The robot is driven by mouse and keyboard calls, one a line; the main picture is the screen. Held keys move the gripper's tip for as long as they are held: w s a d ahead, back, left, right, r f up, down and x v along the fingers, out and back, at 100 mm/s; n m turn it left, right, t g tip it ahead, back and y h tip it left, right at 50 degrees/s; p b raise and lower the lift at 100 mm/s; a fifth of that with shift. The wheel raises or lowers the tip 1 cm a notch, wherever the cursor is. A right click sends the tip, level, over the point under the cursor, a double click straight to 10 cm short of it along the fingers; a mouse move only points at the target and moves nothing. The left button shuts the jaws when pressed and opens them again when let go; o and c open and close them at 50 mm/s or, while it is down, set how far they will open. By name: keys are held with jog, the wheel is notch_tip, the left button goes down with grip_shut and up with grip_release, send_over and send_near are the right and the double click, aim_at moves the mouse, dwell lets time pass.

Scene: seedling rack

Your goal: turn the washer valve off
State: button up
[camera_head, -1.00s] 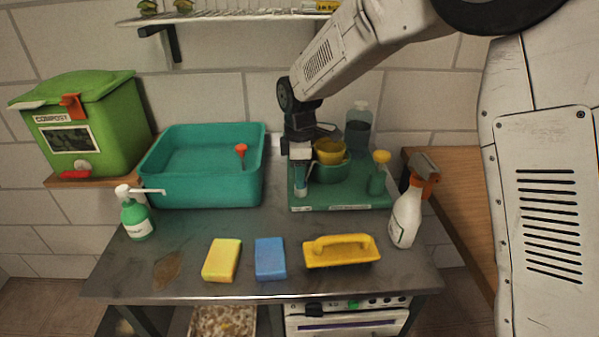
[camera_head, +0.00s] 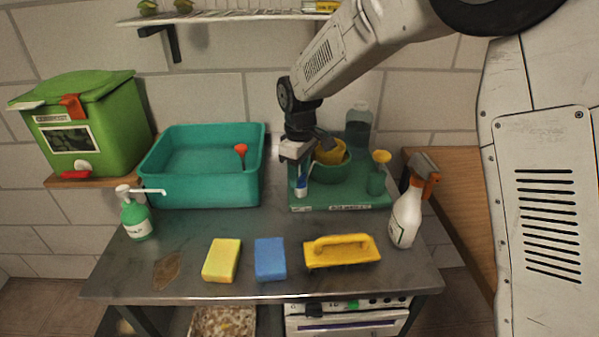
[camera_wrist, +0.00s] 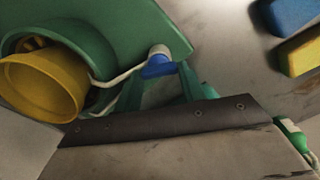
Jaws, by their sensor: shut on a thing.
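The washer (camera_head: 340,203) is a green base at the right rear of the metal table, bearing a green bowl (camera_head: 331,172) and a yellow cup (camera_head: 334,153). A small blue and white valve handle (camera_head: 302,192) is at its left side. My gripper (camera_head: 299,176) points down there, shut on the valve handle. In the wrist view the blue handle with its white end (camera_wrist: 158,62) sits between my fingertips, with a pale tube beside it. The fingers hide part of the handle, so its exact angle is hard to tell.
A teal basin (camera_head: 200,190) with a red-topped tool stands left of the washer. A soap dispenser (camera_head: 137,220) is at left.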

aim_at(301, 176)
jog(key=m, duration=0.5)
jog(key=shift+w+m, duration=0.1)
jog(key=shift+m, duration=0.2)
jog(key=m, duration=0.5)
jog(key=shift+d+m, duration=0.15)
jog(key=shift+m, duration=0.25)
jog(key=o, duration=1)
jog(key=shift+r, duration=0.1)
notch_tip(301, 176, up, 8)
jog(key=shift+f, duration=0.15)
